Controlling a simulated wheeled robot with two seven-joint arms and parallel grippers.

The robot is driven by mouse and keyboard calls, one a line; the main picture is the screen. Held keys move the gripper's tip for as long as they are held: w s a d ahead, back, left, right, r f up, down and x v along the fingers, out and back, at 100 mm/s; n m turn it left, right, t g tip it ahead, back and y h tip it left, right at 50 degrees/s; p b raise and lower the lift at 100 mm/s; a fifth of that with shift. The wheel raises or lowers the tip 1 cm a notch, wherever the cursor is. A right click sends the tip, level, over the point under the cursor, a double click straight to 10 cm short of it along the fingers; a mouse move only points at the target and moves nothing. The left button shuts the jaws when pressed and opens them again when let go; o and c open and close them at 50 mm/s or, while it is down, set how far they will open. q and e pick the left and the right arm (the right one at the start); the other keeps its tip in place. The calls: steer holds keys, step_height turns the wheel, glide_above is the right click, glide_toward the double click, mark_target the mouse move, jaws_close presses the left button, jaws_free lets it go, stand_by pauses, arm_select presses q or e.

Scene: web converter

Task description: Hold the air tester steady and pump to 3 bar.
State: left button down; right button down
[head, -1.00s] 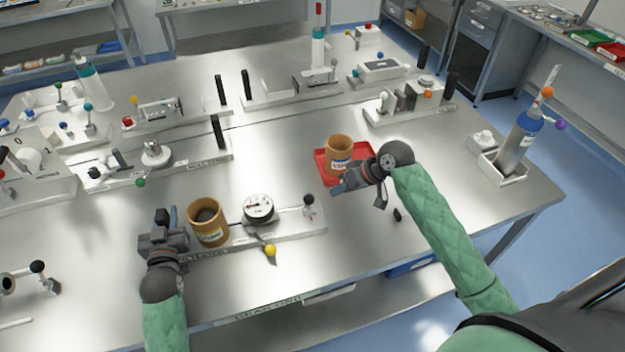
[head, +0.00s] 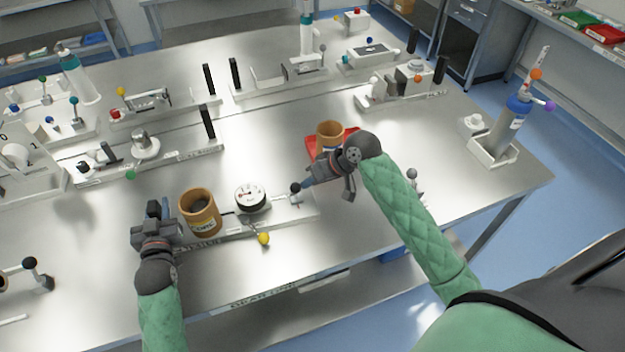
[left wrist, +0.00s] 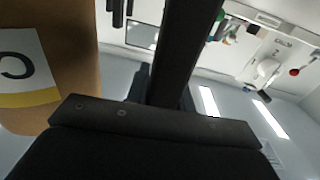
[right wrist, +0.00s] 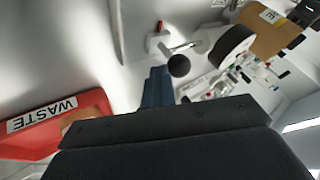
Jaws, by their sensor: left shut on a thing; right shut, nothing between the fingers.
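The air tester (head: 285,218) is a long white base near the front of the bench. It carries a brown core cup (head: 200,212), a round gauge (head: 251,197), a yellow knob (head: 264,239) and a short lever with a black ball (head: 295,187). The gauge reading is too small to tell. My left gripper (head: 153,212) is shut at the tester's left end, on what looks like its black upright handle (left wrist: 183,50). My right gripper (head: 307,186) is shut and empty, its blue fingertips close beside the black ball, which also shows in the right wrist view (right wrist: 179,65); contact is unclear.
A red waste tray (head: 312,143) holding another brown core (head: 330,135) stands just behind my right gripper. Other fixtures, such as one with a black handle (head: 208,122), line the back and left. A blue bottle in a white holder (head: 493,152) stands at right.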

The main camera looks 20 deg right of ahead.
mark_target(291, 187)
steer(key=a, duration=0.5)
steer(key=shift+w+a+f, duration=0.1)
steer(key=shift+w, duration=0.1)
steer(key=d, duration=0.4)
steer(key=shift+w+d+f, duration=0.1)
steer(key=shift+d+f, duration=0.2)
steer(key=v, duration=0.9)
steer(key=shift+r, duration=0.4)
